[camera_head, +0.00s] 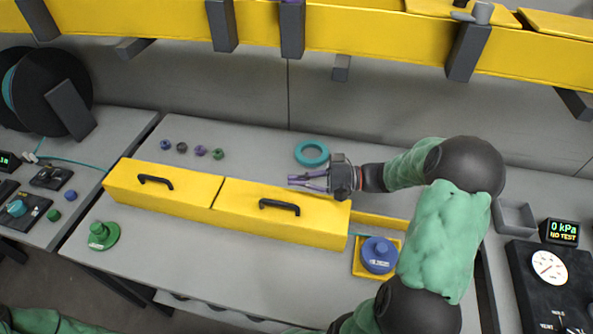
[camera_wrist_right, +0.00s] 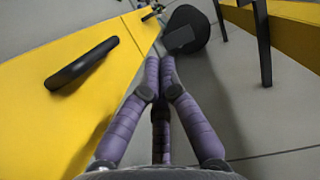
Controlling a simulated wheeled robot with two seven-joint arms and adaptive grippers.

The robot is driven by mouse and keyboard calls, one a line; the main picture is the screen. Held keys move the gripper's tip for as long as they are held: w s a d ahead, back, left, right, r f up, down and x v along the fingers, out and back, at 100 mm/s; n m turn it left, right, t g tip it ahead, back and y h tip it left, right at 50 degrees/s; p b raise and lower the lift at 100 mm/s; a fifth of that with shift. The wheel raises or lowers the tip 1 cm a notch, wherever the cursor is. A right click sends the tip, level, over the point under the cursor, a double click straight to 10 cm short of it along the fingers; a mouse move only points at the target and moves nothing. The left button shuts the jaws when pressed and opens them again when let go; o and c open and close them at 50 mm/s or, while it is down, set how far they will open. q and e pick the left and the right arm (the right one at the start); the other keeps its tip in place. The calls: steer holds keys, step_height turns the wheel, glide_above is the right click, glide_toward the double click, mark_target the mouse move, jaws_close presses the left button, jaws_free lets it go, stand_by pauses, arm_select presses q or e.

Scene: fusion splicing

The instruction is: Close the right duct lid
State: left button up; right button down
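The right duct lid (camera_head: 285,215) is a yellow panel with a black bar handle (camera_head: 279,207). It lies along the duct beside the left lid (camera_head: 165,187), at about the same level, with a dark seam between them. My right gripper (camera_head: 292,181) is just behind the right lid's far edge, its purple fingers pointing left. In the right wrist view its fingers (camera_wrist_right: 160,70) come together, with nothing visible between them; the lid and handle (camera_wrist_right: 82,66) are on the left. Contact with the lid cannot be told. My left gripper is not in view.
A teal ring (camera_head: 312,153) and several small caps (camera_head: 200,151) lie behind the duct. A blue round part (camera_head: 379,255) sits on a yellow base at right. An overhead yellow duct (camera_head: 370,35) crosses the top.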

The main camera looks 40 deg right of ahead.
mark_target(294, 205)
steer(key=shift+s+a+f, duration=0.4)
steer(key=shift+s+a, duration=0.15)
steer(key=shift+a, duration=0.05)
steer(key=shift+s+a+f+b, duration=0.45)
steer(key=shift+a+f+b, duration=0.15)
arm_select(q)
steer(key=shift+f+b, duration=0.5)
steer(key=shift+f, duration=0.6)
arm_select(e)
steer(key=shift+s+a+f+n+h, duration=0.3)
steer(key=shift+s+a+f+n, duration=0.15)
steer(key=shift+n, duration=0.25)
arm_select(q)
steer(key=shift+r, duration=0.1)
arm_select(e)
steer(key=shift+w, duration=0.1)
arm_select(q)
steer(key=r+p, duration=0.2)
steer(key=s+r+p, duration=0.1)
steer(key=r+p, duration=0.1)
steer(key=p, duration=0.1)
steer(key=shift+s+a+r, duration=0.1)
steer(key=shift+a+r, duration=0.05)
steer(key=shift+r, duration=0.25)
arm_select(e)
steer(key=s+d+r, duration=0.6)
steer(key=d, duration=0.1)
steer(key=shift+s+d, duration=0.2)
steer(key=shift+s, duration=0.15)
